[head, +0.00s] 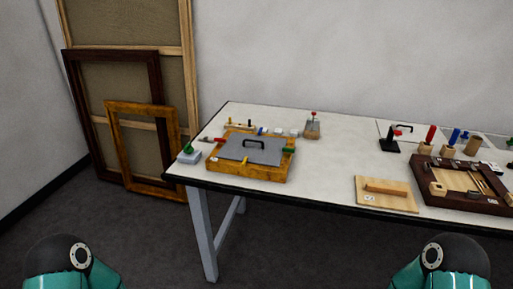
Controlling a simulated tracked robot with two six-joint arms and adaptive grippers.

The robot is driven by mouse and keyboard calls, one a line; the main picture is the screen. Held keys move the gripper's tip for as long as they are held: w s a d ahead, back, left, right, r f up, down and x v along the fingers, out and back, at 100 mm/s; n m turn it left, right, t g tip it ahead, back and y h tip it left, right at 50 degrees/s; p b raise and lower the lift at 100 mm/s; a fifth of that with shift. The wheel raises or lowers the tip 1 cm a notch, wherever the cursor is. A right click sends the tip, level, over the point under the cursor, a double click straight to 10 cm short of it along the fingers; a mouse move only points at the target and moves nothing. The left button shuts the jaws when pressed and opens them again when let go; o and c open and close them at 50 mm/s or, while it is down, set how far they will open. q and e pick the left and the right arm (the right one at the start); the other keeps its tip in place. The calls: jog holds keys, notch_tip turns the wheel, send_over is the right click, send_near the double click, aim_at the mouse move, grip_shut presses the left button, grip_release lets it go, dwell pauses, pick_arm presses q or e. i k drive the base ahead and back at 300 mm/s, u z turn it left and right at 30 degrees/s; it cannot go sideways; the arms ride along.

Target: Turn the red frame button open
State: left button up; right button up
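A gilt wooden frame (227,167) lies flat on the left part of the white table. A grey board (256,151) with a black handle lies in it. A small red piece (219,140) sits at the frame's left edge and seems to be the red button; it is too small to tell how it is turned. A yellow button (245,161) shows at the board's front edge and a green one (288,150) at its right edge. Both my grippers are out of view; only rounded parts of my arms show at the bottom corners.
A green-topped block (188,154) stands left of the frame. A wooden board with a bar (386,194) and a dark frame (468,200) lie to the right. The white tabletop (325,170) is clear between.

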aim_at(220, 140)
jog(key=k, duration=1.2)
jog(key=u, duration=0.5)
jog(key=i, duration=2.15)
jog(key=z, duration=0.5)
